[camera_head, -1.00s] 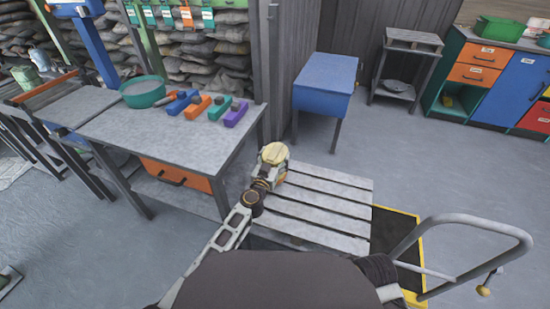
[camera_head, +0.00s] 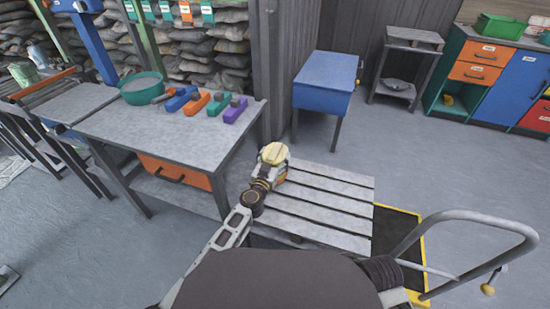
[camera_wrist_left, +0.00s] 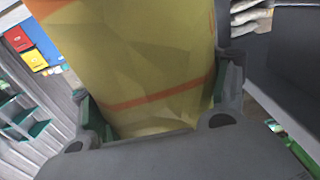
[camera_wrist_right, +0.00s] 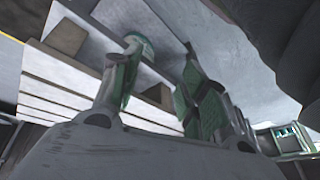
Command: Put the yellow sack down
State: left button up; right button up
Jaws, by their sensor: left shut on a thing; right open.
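The yellow sack (camera_wrist_left: 140,60) fills the left wrist view, with orange bands across it. My left gripper (camera_wrist_left: 160,110) is shut on it, one finger at each side. In the head view the sack (camera_head: 273,153) is small and mostly hidden by my left gripper (camera_head: 272,170), over the left far corner of the slatted grey pallet (camera_head: 320,205). I cannot tell from this view how high above the slats it is. My right gripper (camera_wrist_right: 155,90) is open and empty in the right wrist view, with pallet slats (camera_wrist_right: 60,85) beside it.
A workbench (camera_head: 110,128) with a green bowl (camera_head: 141,88) and several coloured blocks (camera_head: 200,103) stands at the left. A blue cabinet (camera_head: 325,80) stands behind the pallet. A yellow-edged cart (camera_head: 410,235) with a curved handle (camera_head: 475,218) is at the right. Most of the pallet is bare.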

pick_arm(q)
jog(key=shift+f+b, duration=0.85)
jog(key=shift+b, duration=0.1)
pick_arm(e)
jog(key=shift+t+y, duration=0.3)
jog(key=shift+y, duration=0.1)
jog(key=shift+w+a+f, duration=0.1)
jog(key=shift+a+f, duration=0.15)
jog(key=shift+f, duration=0.65)
jog(key=shift+w+a+f, duration=0.15)
jog(key=shift+a+f, duration=0.05)
jog(key=shift+f, duration=0.65)
jog(key=shift+w+a+f, duration=0.1)
jog(key=shift+a+f, duration=0.15)
jog(key=shift+f, duration=0.65)
pick_arm(q)
jog(key=o, duration=2.1)
jog(key=shift+f, duration=0.25)
pick_arm(e)
jog(key=shift+f, duration=0.1)
pick_arm(q)
jog(key=shift+r, duration=0.1)
